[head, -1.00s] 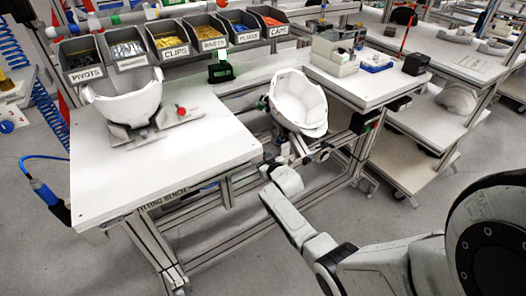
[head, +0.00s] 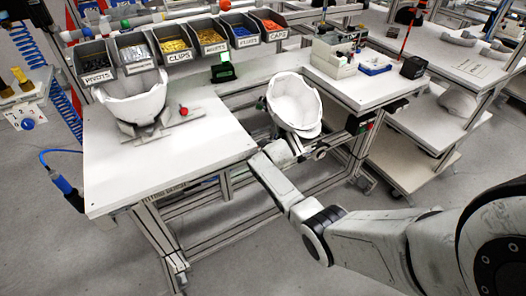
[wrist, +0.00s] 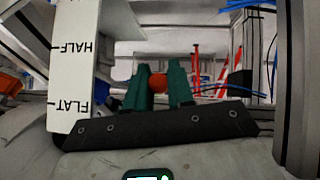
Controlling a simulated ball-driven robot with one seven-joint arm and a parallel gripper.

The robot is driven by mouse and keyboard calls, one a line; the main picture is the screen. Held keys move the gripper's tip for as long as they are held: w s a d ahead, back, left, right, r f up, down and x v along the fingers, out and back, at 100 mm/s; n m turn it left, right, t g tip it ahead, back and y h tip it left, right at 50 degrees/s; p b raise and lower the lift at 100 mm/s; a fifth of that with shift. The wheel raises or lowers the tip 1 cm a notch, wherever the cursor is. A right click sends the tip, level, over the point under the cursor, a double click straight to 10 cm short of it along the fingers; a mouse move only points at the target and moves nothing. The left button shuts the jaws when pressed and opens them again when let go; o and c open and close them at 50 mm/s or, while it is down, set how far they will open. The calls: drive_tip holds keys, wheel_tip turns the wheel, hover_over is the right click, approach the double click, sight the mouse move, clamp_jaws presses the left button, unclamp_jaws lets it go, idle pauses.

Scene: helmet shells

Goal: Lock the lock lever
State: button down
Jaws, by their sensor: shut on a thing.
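In the wrist view, a red ball knob (wrist: 158,83), which looks like the lock lever's end, sits between the two green fingertips of my gripper (wrist: 158,88). My gripper is shut on it. The lever's shaft is hidden behind the fingers and the dark gripper body. A white plate (wrist: 72,70) marked HALF and FLAT stands at the left of the wrist view. In the head view, my arm reaches to the frame just below a tilted white helmet shell (head: 294,103). My fingers cannot be made out there.
A second white shell (head: 135,100) sits in a fixture with a red knob (head: 183,111) on the fitting bench (head: 150,165). Labelled bins (head: 175,45) line its back. A side table (head: 365,85) stands right of the tilted shell. The bench's front half is clear.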

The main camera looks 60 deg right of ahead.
drive_tip(key=shift+w+r, duration=0.15)
drive_tip(key=shift+r, duration=0.15)
drive_tip(key=c, duration=1.4)
unclamp_jaws()
drive_tip(key=o, duration=0.4)
drive_tip(key=shift+f, duration=0.15)
drive_tip(key=shift+c, duration=0.2)
drive_tip(key=p+v, duration=0.1)
drive_tip(key=v, duration=1)
drive_tip(key=shift+p, duration=0.3)
drive_tip(key=shift+d, duration=0.1)
